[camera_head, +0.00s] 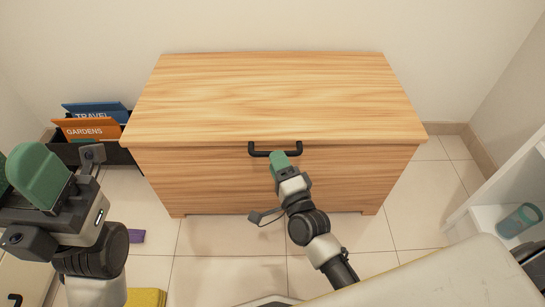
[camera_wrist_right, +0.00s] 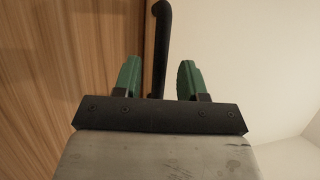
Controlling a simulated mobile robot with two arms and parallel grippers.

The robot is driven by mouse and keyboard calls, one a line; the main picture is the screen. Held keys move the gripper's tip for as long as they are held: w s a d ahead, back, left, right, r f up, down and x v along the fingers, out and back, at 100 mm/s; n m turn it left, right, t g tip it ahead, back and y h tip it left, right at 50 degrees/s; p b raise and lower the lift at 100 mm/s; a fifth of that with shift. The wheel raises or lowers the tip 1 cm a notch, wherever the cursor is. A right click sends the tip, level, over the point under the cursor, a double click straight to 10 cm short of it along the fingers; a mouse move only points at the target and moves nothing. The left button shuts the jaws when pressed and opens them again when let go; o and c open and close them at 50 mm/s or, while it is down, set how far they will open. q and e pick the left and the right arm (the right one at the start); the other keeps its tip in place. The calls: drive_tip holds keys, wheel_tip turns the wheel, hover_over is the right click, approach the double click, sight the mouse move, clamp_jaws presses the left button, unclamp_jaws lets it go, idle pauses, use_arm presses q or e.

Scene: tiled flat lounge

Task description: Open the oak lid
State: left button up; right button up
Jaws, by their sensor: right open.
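The oak lid (camera_head: 275,95) lies flat and closed on the wooden chest (camera_head: 220,180). A black bar handle (camera_head: 275,154) sits at the middle of the lid's front edge. My right gripper (camera_head: 279,160) is at the handle, its green fingers near the bar's middle. In the right wrist view, the open fingers (camera_wrist_right: 158,78) stand apart with the black handle (camera_wrist_right: 160,45) showing between them; I see no clear contact. My left gripper (camera_head: 22,178) is at the left edge, away from the chest, partly cut off; its opening is unclear.
A dark bin with folders (camera_head: 90,128) stands left of the chest. A white shelf (camera_head: 490,215) holding a teal cup (camera_head: 519,220) is at right. Purple (camera_head: 137,236) and yellow (camera_head: 146,298) items lie on the tiled floor. The lid's top is bare, with a wall behind.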

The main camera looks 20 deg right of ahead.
drive_tip(key=shift+b+x, duration=0.35)
drive_tip(key=shift+x, duration=1.25)
clamp_jaws()
